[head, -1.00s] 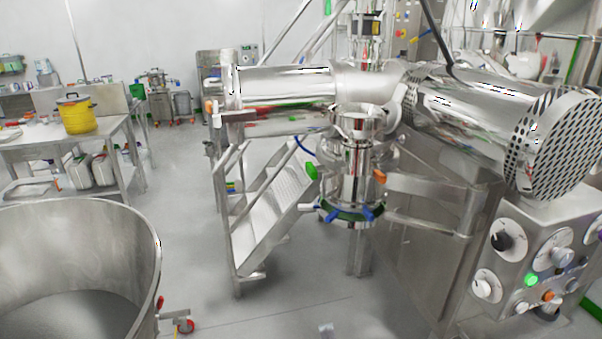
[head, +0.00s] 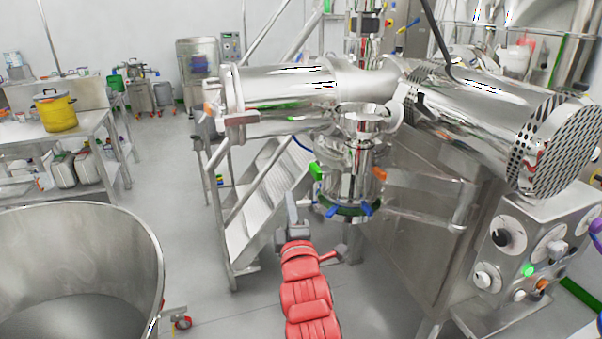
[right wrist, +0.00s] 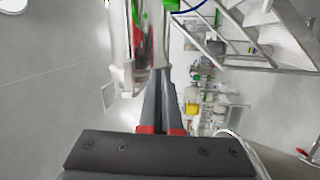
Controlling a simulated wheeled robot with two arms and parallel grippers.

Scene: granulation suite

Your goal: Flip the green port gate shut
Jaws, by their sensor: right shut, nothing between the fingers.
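A steel port (head: 357,150) hangs below the junction of two shiny cylinders in the head view. A small green flap-like piece (head: 316,171) sticks out on its left side, and I take it to be the green gate; an orange piece (head: 379,174) is on the right. A dark green ring with blue tabs (head: 345,211) circles its lower end. My right gripper (head: 292,205), on a red arm, is below and left of the green piece, apart from it. Its fingers (right wrist: 167,85) are shut and empty in the right wrist view. My left gripper is not in view.
A large steel bowl (head: 150,245) stands at the lower left. Metal steps (head: 262,215) are behind my right gripper. A control panel with knobs (head: 535,250) is at the right. A table with a yellow pot (head: 56,113) is at the far left. Open floor lies between.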

